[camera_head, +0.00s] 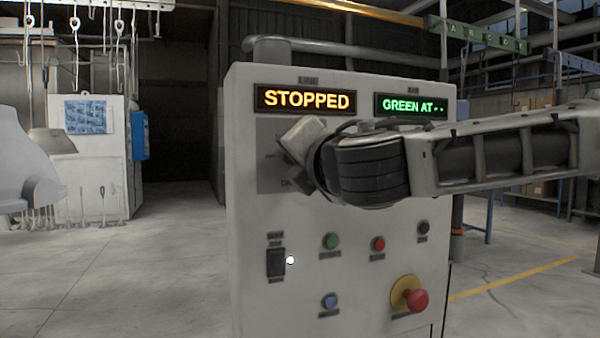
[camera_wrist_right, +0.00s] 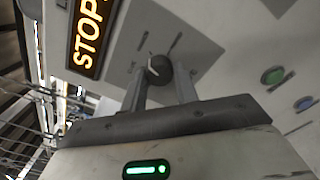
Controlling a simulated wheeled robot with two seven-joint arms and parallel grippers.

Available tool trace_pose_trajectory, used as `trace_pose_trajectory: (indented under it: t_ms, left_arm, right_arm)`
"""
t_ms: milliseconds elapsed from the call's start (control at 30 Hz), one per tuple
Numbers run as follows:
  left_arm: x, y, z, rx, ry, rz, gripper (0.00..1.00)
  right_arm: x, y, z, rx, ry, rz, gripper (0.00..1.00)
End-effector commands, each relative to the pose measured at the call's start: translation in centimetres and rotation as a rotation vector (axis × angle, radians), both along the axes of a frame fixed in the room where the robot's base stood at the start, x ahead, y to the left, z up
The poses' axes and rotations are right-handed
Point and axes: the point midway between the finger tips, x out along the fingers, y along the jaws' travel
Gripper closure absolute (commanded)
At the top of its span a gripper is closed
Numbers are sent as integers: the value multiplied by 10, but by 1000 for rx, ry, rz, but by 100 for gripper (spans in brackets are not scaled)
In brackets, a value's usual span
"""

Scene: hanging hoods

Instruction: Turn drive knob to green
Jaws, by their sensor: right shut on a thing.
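The drive knob (camera_wrist_right: 158,69) is a small dark round knob with a light pointer mark, on a grey plate (camera_head: 270,177) of the control panel (camera_head: 245,225). In the right wrist view my right gripper (camera_wrist_right: 159,82) has one finger on each side of the knob and is shut on it. In the head view my right gripper (camera_head: 303,142) and wrist cover the knob and much of its plate, so the knob's setting there is hidden. The left display (camera_head: 304,100) reads "STOPPED" in yellow. The right display (camera_head: 411,106) reads "GREEN AT --" in green. My left gripper is not in view.
Below my right arm are a green button (camera_head: 331,241), a red button (camera_head: 378,244), a blue button (camera_head: 329,301), a black switch (camera_head: 276,262) and a red emergency stop (camera_head: 416,300). A pale grey shape (camera_head: 22,160) stands at the left edge. Open floor (camera_head: 150,270) lies left of the panel.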

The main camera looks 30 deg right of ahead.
Motion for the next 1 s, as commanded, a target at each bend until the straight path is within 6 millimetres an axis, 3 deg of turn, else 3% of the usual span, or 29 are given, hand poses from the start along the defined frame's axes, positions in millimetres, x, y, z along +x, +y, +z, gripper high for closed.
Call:
trace_pose_trajectory:
  t_ms: [400,967,1000]
  left_arm:
    - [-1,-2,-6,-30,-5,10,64]
    - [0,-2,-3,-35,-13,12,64]
    - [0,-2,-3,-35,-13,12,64]
  right_arm:
    - [0,0,0,187,-46,1,93]
    - [0,0,1,212,-51,0,93]
    - [0,0,1,212,-51,0,62]
